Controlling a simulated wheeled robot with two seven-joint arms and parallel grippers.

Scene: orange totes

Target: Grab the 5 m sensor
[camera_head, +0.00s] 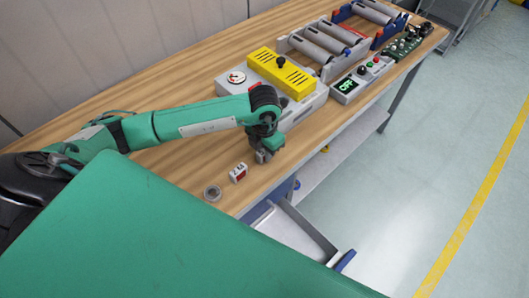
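A small white and red block (238,173) with a dark printed label stands on the wooden bench near its front edge. The label is too small to read for sure, so I cannot confirm it is the 5 m sensor. A small grey round part (212,193) lies to its left and nearer to me. My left gripper (264,156) points down over the bench, to the right of the block and apart from it. Its fingertips are small and dark, and I cannot tell whether they are apart. My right gripper is not in view.
Behind my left gripper stands a grey unit with a yellow cover (281,73) and a red button. A control box (352,86) with a green display and grey rollers (318,49) are farther right. The wooden bench (130,95) is clear behind my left arm.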

